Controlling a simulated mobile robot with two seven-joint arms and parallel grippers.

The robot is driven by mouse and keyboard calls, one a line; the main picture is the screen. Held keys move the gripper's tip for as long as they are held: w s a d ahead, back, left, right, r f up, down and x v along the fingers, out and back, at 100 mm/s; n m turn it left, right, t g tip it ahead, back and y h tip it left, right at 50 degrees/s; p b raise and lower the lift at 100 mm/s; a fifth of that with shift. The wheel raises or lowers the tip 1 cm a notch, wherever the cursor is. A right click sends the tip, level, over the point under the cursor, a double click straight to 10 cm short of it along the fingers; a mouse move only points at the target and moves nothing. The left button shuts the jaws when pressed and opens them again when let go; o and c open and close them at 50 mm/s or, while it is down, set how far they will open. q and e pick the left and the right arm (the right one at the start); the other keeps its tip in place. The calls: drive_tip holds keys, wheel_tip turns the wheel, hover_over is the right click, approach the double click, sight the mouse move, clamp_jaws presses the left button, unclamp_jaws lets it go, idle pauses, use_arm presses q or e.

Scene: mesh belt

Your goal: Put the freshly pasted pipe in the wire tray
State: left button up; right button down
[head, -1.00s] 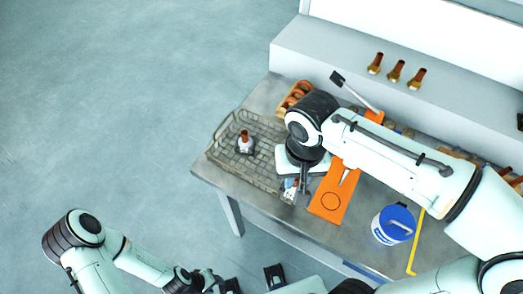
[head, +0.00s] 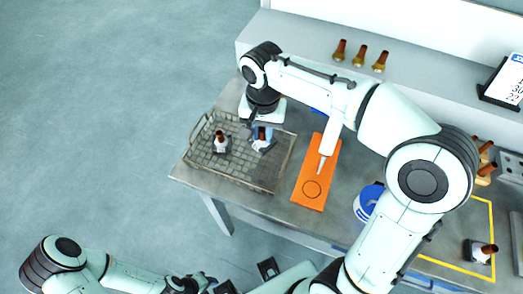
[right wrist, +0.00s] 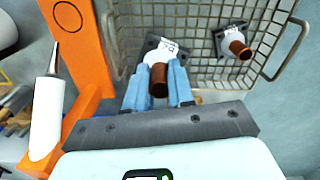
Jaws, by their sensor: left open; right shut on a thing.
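My right gripper (head: 262,130) is shut on a pipe (head: 265,148) with a brown tube, grey body, square base and white label. The held pipe also shows in the right wrist view (right wrist: 158,80), upright between the blue fingers. It is within the outline of the wire tray (head: 190,162), in its right part; I cannot tell whether its base touches the mesh. A similar pipe (head: 221,147) stands upright in the tray's left part, apart from the held one; it shows in the right wrist view (right wrist: 236,42). My left gripper (head: 247,279) is open and empty, low in the head view.
An orange board (head: 309,195) with a drawn circle and a white nozzle lies right of the tray. A blue-lidded tub (head: 368,200) stands further right. Another pipe (head: 480,250) stands inside a yellow outline. Three brass fittings (head: 359,56) stand on the back ledge.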

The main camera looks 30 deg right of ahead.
sight(262, 130)
wheel_tip(262, 130, down, 8)
drive_tip(key=shift+w+f+b, duration=0.1)
drive_tip(key=shift+f+b, duration=0.05)
drive_tip(key=shift+b, duration=0.3)
drive_tip(key=shift+f, duration=0.2)
drive_tip(key=c, duration=1)
unclamp_jaws()
drive_tip(key=shift+r, duration=0.3)
wheel_tip(262, 130, up, 12)
drive_tip(key=shift+f+p, duration=0.1)
drive_tip(key=shift+p, duration=0.85)
